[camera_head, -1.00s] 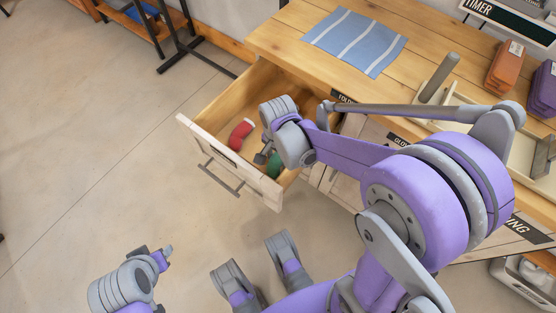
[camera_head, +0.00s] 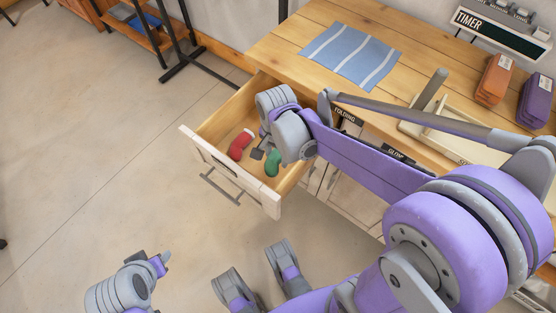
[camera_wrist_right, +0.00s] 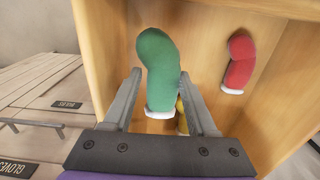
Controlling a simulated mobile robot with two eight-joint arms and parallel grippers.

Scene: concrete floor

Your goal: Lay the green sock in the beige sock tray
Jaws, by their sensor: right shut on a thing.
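The green sock (camera_head: 273,163) is between the fingers of my right gripper (camera_head: 264,151), over the open wooden drawer (camera_head: 222,126). In the right wrist view the green sock (camera_wrist_right: 158,68) has its white cuff toward the gripper, and the right gripper (camera_wrist_right: 161,80) is shut on it. The beige sock tray (camera_head: 415,128) appears to be the pale tray on the worktop, right of the drawer; my right arm hides much of it. My left gripper (camera_head: 150,262) is low at the left, away from the drawer; its opening is unclear.
A red sock (camera_head: 241,145) lies in the drawer, also in the wrist view (camera_wrist_right: 239,62). A yellow thing (camera_wrist_right: 182,117) shows behind the green sock. A striped blue cloth (camera_head: 350,48) lies on the worktop. Orange (camera_head: 495,79) and purple (camera_head: 535,101) stacks stand at the right.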

